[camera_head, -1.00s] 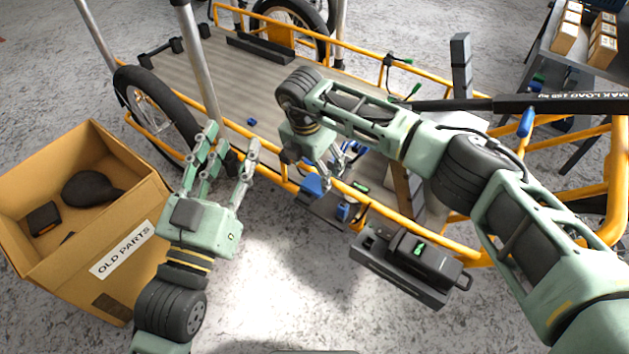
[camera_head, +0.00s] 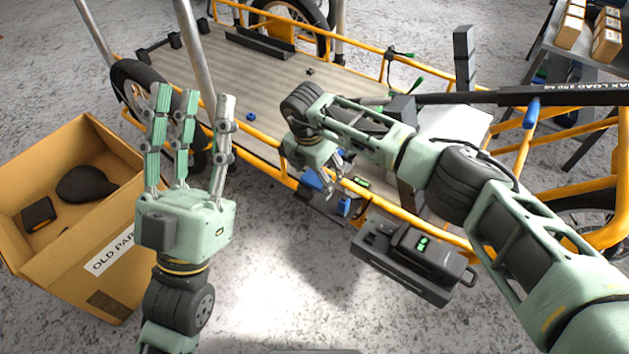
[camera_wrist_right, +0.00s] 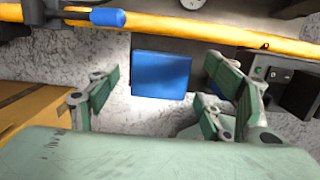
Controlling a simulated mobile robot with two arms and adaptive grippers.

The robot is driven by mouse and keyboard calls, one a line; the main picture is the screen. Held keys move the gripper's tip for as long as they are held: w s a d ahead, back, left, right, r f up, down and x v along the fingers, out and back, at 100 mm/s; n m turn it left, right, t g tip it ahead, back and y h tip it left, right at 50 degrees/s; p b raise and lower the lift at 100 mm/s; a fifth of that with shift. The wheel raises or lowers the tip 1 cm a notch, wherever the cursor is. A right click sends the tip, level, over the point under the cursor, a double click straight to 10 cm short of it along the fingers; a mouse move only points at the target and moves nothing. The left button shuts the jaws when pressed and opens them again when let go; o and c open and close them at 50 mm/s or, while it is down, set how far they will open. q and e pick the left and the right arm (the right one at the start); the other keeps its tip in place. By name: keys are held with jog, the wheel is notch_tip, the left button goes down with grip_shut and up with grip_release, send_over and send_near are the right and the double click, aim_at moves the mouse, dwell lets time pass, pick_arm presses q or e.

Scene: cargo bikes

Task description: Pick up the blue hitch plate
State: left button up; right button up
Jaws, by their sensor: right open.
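A blue piece that appears to be the same plate (camera_head: 312,181) shows in the head view, just below my right gripper (camera_head: 328,170). In the wrist view, the fingers of my right gripper (camera_wrist_right: 160,88) are spread on both sides of the plate, with a gap around it; they are open and empty. My left gripper (camera_head: 190,105) is open and empty, fingers pointing up, beside the box.
An orange cargo bike with a grey deck (camera_head: 270,80) fills the middle. A cardboard box (camera_head: 115,255) marked OLD PARTS stands at left, holding dark parts. A black case (camera_head: 415,260) with a green display sits right of the plate. Bare floor lies in front.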

jog(key=c, duration=1.3)
jog(key=shift+c, duration=0.2)
jog(key=shift+r, duration=0.15)
